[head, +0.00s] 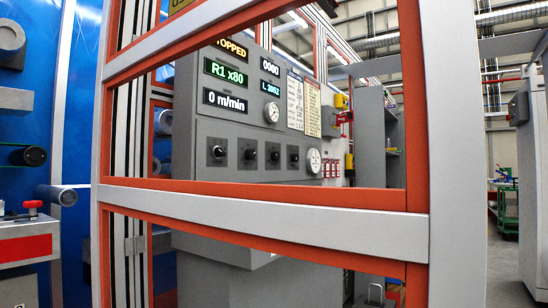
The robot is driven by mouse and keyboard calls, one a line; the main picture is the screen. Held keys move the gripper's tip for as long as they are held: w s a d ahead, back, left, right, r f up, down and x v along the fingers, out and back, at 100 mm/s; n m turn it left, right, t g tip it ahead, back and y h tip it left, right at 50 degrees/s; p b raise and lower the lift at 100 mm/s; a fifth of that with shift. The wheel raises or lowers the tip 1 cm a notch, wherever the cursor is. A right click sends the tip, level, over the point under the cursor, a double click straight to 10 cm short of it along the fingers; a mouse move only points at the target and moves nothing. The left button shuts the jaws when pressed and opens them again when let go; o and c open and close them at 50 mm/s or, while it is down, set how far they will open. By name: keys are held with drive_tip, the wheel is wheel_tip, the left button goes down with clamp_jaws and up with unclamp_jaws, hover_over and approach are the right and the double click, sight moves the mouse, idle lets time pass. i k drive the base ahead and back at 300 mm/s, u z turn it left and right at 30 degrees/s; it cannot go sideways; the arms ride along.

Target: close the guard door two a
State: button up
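A large guard door frame (270,222) of pale grey bars with orange inner edging fills the middle of the head view, very close and seen at an angle. Its wide upright (452,150) stands at the right and a thinner side at the left. I see no label that says it is door two a, and I cannot tell whether it is open or shut. No handle on it is clear. My gripper is not in view.
Through the frame stands a grey control cabinet (215,135) with lit displays, one reading "0 m/min", plus knobs and gauges. Blue machinery with a red-knobbed part (33,207) is at the left. A grey cabinet (532,180) stands at the far right, with a floor gap before it.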

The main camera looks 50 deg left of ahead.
sight(430, 234)
drive_tip(key=i, duration=2)
drive_tip(key=u, duration=3.45)
drive_tip(key=k, duration=0.5)
drive_tip(key=u, duration=0.3)
drive_tip(key=i, duration=0.45)
